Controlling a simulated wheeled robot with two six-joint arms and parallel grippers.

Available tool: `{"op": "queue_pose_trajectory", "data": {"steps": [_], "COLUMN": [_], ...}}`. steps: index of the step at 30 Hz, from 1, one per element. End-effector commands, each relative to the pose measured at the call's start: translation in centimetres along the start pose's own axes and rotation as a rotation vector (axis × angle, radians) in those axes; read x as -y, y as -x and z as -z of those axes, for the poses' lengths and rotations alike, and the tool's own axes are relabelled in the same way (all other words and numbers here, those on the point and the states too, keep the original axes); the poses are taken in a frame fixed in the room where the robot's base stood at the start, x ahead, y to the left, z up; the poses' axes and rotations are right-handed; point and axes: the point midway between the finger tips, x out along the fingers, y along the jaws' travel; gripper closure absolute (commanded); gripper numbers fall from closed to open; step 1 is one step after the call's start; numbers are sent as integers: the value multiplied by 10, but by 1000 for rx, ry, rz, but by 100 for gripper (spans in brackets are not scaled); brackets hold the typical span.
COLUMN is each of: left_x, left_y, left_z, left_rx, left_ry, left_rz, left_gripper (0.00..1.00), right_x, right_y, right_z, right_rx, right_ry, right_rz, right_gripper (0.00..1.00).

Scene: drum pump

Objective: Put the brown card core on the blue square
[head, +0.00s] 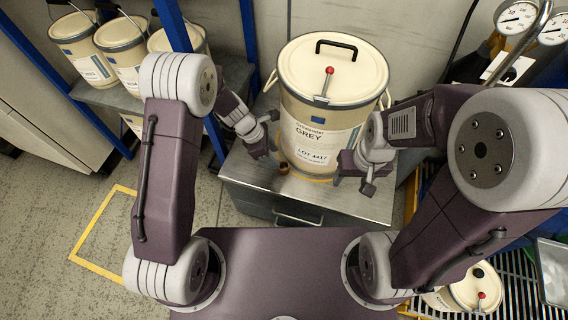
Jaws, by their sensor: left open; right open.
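I cannot make out a brown card core or a blue square for certain. A small brown-orange piece with a dark top (283,169) shows at the foot of the big drum, close to my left gripper; I cannot tell what it is. My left gripper (268,148) is open, at the left side of the drum. My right gripper (352,181) is open, in front of the drum at its lower right. I see nothing held in either gripper. My arms hide parts of the scene at both sides.
A cream drum (318,133) labelled GREY, with a black handle and red knob, stands on a metal cabinet (352,205). Several pails (78,50) fill a blue-framed shelf at left. Gauges (516,17) are at upper right. Another pail (462,295) sits at lower right. A yellow outline (97,225) marks open floor.

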Motion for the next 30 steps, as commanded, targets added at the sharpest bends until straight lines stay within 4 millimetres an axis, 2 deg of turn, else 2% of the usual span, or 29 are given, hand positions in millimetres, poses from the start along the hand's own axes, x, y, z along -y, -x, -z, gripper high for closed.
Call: {"op": "queue_pose_trajectory", "data": {"steps": [6,11,13,20,27,30], "left_x": [0,0,-1,-3,-4,-4], "left_y": [-37,-40,-47,-89,-89,-89], "left_z": [3,2,3,8,5,5], "left_rx": [-1,0,0,-1,0,1], "left_ry": [-2,0,-1,-2,-2,-2], "left_rz": [1,0,1,1,-1,-1], "left_gripper": [52,52,52,52,52,80], "right_x": [0,0,-1,-1,-1,-1], "right_y": [-23,-23,-29,-55,-53,-53], "right_z": [-2,-2,-3,-6,-5,-5], "right_rx": [0,0,0,0,0,0], "right_ry": [0,0,0,0,0,0], "right_rz": [0,0,0,0,0,0], "right_gripper": [42,42,42,42,42,42]}}
